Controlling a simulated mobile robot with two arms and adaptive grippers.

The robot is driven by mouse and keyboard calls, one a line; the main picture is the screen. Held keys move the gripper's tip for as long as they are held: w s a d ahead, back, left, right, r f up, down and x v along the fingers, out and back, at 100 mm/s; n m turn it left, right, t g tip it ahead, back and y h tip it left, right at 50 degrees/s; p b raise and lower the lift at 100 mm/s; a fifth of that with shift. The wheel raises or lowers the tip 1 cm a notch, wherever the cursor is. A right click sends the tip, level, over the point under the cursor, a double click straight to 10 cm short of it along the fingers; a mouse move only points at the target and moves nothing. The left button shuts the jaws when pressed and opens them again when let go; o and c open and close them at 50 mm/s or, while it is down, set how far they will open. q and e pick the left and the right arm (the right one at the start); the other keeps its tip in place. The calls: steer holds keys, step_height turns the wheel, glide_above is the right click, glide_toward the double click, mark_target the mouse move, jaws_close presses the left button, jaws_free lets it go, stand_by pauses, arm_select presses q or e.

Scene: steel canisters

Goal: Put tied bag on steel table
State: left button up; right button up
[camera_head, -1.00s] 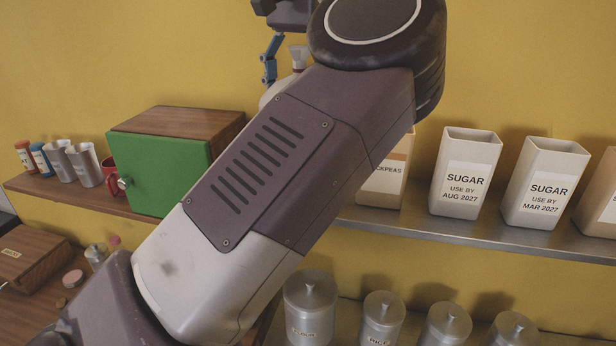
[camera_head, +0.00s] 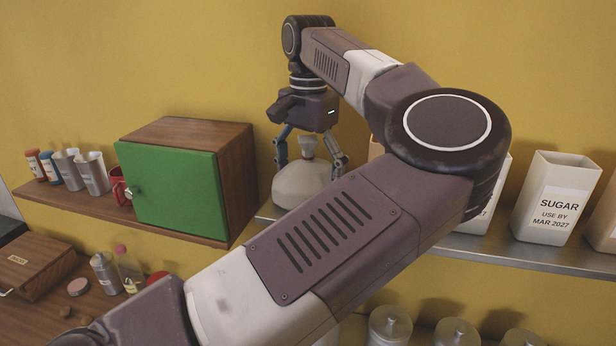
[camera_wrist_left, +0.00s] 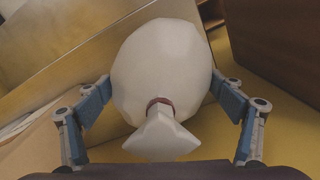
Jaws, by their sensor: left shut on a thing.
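The tied bag (camera_head: 298,184) is white and round with a gathered top, and sits at the left end of the steel shelf in the head view. In the left wrist view the bag (camera_wrist_left: 160,65) shows a dark red tie around its neck. My left gripper (camera_head: 309,162) is shut on it from above, with one finger on each side. The bag is upright; I cannot tell if its base touches the steel. The steel surface (camera_head: 520,256) runs to the right along the wall. My left arm hides part of it. My right gripper is not in view.
A green-fronted wooden box (camera_head: 175,190) stands just left of the bag on a wooden shelf. White sugar containers (camera_head: 556,200) stand on the steel shelf to the right. Steel canisters (camera_head: 389,326) stand lower down. A wooden case (camera_head: 35,268) lies lower left.

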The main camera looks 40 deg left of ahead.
arm_select(q)
steer(key=shift+r, duration=0.1)
steer(key=shift+s, duration=0.1)
steer(key=o, duration=1.7)
steer(key=shift+c, duration=0.2)
